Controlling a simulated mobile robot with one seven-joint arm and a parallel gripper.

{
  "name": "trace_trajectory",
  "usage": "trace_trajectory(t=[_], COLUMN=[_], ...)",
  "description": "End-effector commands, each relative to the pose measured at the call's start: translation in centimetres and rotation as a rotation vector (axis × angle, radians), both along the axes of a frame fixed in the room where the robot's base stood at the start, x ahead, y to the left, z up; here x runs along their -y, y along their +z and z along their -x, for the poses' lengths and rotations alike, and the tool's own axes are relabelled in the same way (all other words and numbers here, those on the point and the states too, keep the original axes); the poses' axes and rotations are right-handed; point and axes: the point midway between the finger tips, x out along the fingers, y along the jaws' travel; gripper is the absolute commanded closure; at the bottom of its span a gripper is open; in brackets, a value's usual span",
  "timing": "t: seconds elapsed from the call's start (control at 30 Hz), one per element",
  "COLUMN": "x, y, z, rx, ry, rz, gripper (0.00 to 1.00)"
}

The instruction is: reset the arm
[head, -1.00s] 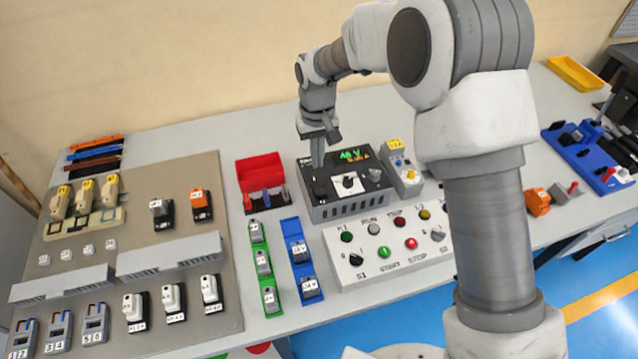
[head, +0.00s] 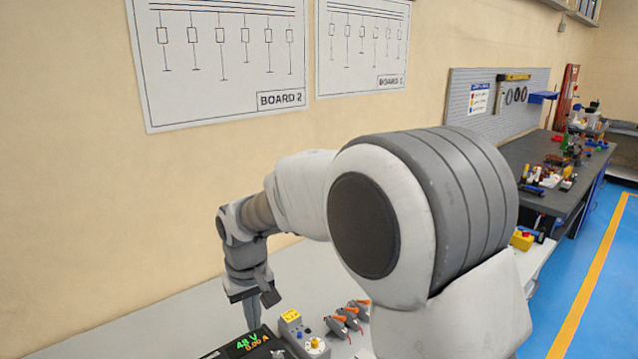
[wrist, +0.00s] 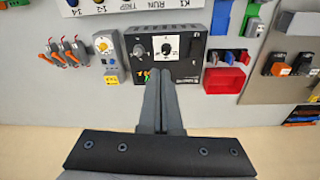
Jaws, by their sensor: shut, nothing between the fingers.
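My arm is bent and stretches over the table from the right. The lower part of the power supply is cut off in the head view.
A grey module with a yellow knob (head: 314,343) and several orange-handled levers (head: 350,310) stand right of the power supply. The wrist view shows a red bin (wrist: 223,80) close to the fingers. A plain wall with two diagram sheets (head: 362,45) rises behind the table.

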Motion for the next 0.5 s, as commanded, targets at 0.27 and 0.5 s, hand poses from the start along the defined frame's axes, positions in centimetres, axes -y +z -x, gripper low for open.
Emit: trace_trajectory(t=[0.27,0.5], x=[8.7,15.3], y=[7.0,10.9], z=[2.3,6.1], rx=[0.090,0.163], ry=[-0.132,-0.246], rz=[-0.034,-0.060], gripper=[1.00,1.00])
